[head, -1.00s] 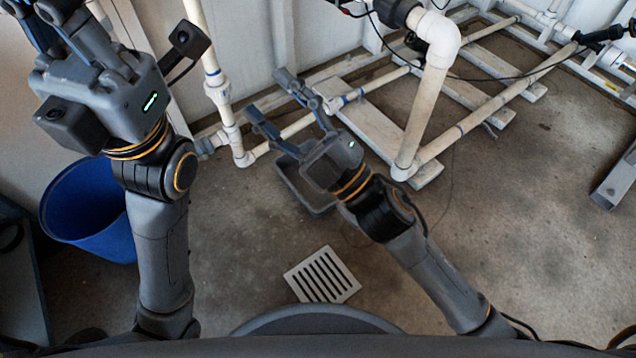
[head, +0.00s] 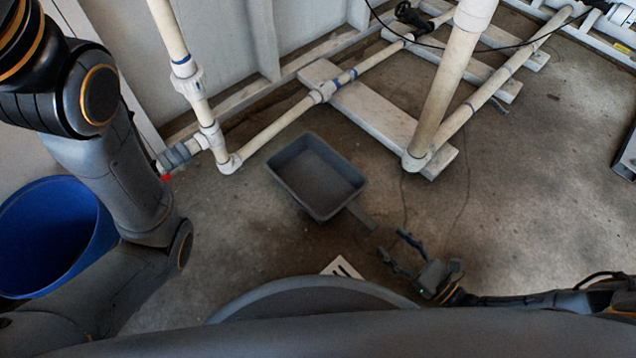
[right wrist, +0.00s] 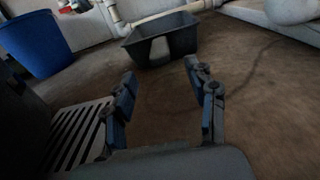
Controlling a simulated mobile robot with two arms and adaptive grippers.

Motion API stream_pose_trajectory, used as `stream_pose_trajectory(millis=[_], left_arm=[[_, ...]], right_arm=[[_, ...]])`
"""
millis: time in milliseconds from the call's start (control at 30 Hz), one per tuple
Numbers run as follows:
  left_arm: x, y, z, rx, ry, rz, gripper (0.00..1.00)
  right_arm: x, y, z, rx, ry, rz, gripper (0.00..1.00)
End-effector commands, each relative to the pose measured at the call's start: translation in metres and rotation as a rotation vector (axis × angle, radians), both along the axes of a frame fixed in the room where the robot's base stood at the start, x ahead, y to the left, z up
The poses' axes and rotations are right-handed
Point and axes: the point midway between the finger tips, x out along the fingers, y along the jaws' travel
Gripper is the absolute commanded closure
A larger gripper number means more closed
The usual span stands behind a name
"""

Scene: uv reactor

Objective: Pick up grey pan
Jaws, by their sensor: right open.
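The grey pan (head: 314,178) is a rectangular open tray on the concrete floor, in the middle of the head view. Its short handle (head: 361,214) points toward the lower right. My right gripper (head: 393,248) is open and empty, low and just beyond the handle's end, apart from it. In the right wrist view the pan (right wrist: 172,47) lies ahead between the open fingers (right wrist: 160,88), its handle facing the camera. My left arm shows at the left of the head view, but its gripper is out of the picture.
White pipes (head: 262,137) on wooden boards (head: 375,112) run behind and right of the pan. A blue bin (head: 50,232) stands at the left. A floor drain grate (head: 342,267) lies in front of the pan.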

Motion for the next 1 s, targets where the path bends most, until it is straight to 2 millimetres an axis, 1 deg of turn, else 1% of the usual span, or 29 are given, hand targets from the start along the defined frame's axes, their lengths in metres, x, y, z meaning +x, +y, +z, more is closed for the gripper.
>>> stream_pose_trajectory(millis=[200, 333, 433, 567, 667, 833, 900, 1000], left_arm=[[0.000, 0.000, -0.017, 0.000, 0.000, 0.000, 1.00], [0.000, 0.000, -0.025, 0.000, 0.001, 0.000, 1.00], [0.000, 0.000, -0.028, 0.000, 0.001, 0.000, 1.00], [0.000, 0.000, -0.030, 0.000, 0.000, 0.000, 1.00], [0.000, 0.000, -0.039, 0.000, 0.000, 0.000, 1.00], [0.000, 0.000, -0.058, 0.001, -0.001, 0.000, 1.00], [0.000, 0.000, -0.061, 0.001, -0.001, 0.000, 1.00], [0.000, 0.000, -0.064, 0.001, -0.001, 0.000, 1.00]], right_arm=[[0.033, 0.026, -0.002, 0.005, -0.005, 0.001, 0.43], [0.052, 0.041, -0.002, 0.005, -0.003, 0.000, 0.43], [0.060, 0.047, -0.001, 0.004, -0.002, -0.001, 0.43], [0.066, 0.052, -0.001, 0.003, -0.001, 0.000, 0.43], [0.073, 0.058, -0.004, 0.006, -0.001, -0.001, 0.43], [0.091, 0.072, -0.007, 0.006, -0.001, 0.001, 0.43], [0.099, 0.078, -0.005, 0.005, -0.002, -0.001, 0.43], [0.105, 0.083, -0.003, 0.004, -0.001, -0.001, 0.43]])
